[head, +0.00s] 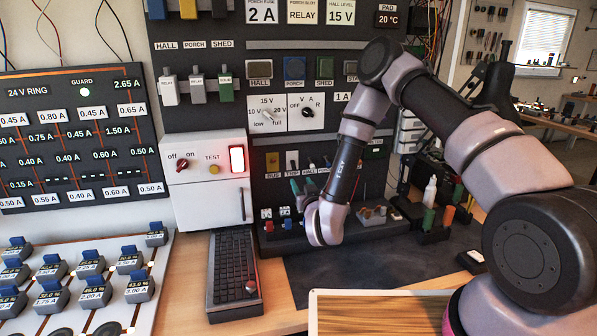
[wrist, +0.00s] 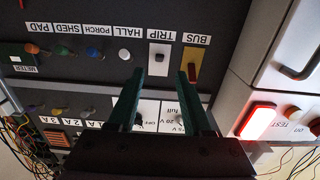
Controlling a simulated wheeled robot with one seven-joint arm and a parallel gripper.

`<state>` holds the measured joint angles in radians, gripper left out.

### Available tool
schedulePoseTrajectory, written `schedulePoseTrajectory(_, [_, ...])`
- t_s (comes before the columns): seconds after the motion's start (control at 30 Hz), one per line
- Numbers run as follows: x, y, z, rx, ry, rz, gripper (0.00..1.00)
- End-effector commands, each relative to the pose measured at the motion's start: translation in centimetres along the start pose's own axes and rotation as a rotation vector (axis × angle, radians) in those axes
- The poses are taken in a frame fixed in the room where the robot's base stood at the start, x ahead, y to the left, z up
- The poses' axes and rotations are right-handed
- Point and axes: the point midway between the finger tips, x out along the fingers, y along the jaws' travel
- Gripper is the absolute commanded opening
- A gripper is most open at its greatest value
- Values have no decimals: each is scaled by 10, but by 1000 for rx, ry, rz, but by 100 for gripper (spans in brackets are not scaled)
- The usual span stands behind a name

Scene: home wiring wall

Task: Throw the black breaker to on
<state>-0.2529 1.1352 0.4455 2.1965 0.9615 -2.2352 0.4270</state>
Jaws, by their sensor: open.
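No part is labelled as the black breaker. A small dark lever on a white plate marked TRIP (wrist: 160,56) looks the likeliest match, but I cannot be sure; its on or off position is unclear. Beside it is a yellow plate marked BUS (wrist: 193,64) with a dark reddish lever. In the head view the BUS plate (head: 272,162) is left of the TRIP plate (head: 292,160). My gripper (wrist: 161,74) is open and empty, its teal fingers apart and pointing toward these plates. In the head view my gripper (head: 302,186) is just below them, partly hidden by my wrist.
A white box (head: 208,195) with a red knob and lit red lamp stands left. A black keyboard-like strip (head: 233,275) lies on the desk. Dial plates (head: 285,110) sit above. Small clips (head: 277,222) and green and orange cylinders (head: 437,216) stand low nearby. A dark mat has free room.

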Motion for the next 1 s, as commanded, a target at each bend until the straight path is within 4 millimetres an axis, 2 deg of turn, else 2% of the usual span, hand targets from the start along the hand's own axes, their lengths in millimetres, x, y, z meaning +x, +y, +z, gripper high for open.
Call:
schedulePoseTrajectory(0.17, [23,0,-2,2,5,0,50])
schedulePoseTrajectory(0.4, [69,0,-2,1,4,1,50])
schedulePoseTrajectory(0.6, [96,0,-1,0,3,0,50])
schedulePoseTrajectory(0.77, [105,0,-1,0,2,0,50])
schedulePoseTrajectory(1.0, [106,0,-1,0,1,-1,50])
